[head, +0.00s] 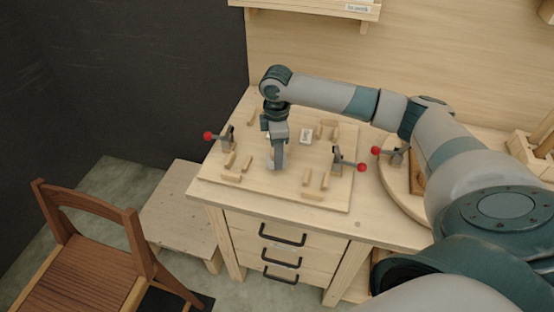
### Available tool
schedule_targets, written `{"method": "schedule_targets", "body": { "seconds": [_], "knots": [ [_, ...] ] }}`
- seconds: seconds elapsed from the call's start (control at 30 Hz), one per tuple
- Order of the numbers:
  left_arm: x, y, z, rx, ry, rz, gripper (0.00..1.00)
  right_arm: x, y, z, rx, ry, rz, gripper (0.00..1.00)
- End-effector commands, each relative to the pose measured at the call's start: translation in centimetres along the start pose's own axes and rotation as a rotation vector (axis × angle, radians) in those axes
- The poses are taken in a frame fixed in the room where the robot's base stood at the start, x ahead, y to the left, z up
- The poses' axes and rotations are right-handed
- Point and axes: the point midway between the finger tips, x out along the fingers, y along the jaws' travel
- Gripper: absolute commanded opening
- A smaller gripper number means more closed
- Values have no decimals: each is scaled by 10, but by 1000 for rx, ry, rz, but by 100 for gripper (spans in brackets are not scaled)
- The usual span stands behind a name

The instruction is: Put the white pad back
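A small white square piece (306,136) with a dark mark lies on the wooden form board (280,196), among the wooden blocks. It may be the white pad or a label; I cannot tell which. My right gripper (277,163) points down over the middle of the board, to the left of and a little nearer than the white square. Its fingers are seen edge-on. A small pale patch shows at the gripper's left side, and I cannot tell what it is. Whether the fingers hold anything is hidden. My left gripper is not in view.
Red-knobbed toggle clamps stand on the board's left (226,137) and right (337,160), with several upright wooden blocks between. Another red-knobbed clamp (395,153) stands on a round wooden board (404,199). A brown chair (85,270) and low wooden platform (178,212) stand left of the bench.

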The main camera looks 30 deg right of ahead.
Motion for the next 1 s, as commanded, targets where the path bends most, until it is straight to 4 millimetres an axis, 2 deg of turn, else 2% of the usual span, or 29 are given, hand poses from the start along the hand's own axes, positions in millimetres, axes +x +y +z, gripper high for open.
{"method": "schedule_targets", "body": {
  "seconds": [0.13,0.3,0.73,0.77,0.8,1.0],
  "knots": [
    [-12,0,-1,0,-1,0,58,15,-2,0,0,-1,-3,23],
    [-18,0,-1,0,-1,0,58,32,-1,0,0,-1,-2,23],
    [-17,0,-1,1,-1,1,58,38,-1,0,-1,0,0,23],
    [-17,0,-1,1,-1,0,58,37,-1,0,-1,0,0,55],
    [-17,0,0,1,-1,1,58,37,-1,0,-1,0,0,64],
    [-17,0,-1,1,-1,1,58,37,-1,0,-1,0,0,66]
  ]
}}
